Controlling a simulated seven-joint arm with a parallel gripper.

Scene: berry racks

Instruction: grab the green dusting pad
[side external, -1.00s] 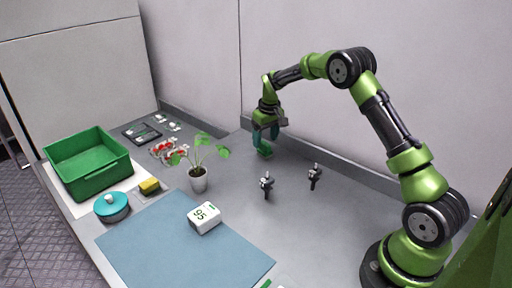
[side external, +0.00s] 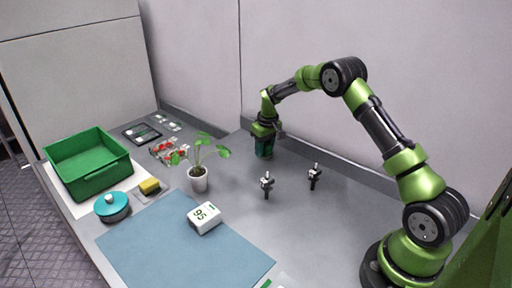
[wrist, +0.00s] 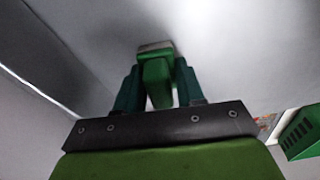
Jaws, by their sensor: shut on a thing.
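The green dusting pad (wrist: 156,82) shows in the wrist view as a green block with a grey part at its far end. My gripper (wrist: 158,68) has its two teal fingers on either side of the pad and is shut on it. In the side view my gripper (side external: 264,150) points down at the back of the grey counter, near the wall. There the fingers mostly hide the pad, and I cannot tell whether it touches the counter.
A potted plant (side external: 198,181) stands left of my gripper. Two small black-and-grey fittings (side external: 267,186) (side external: 314,178) stand in front. A green bin (side external: 96,181), teal lidded pot (side external: 112,209), yellow sponge (side external: 149,186) and white "95" block (side external: 205,217) on a blue mat (side external: 170,247) lie further left.

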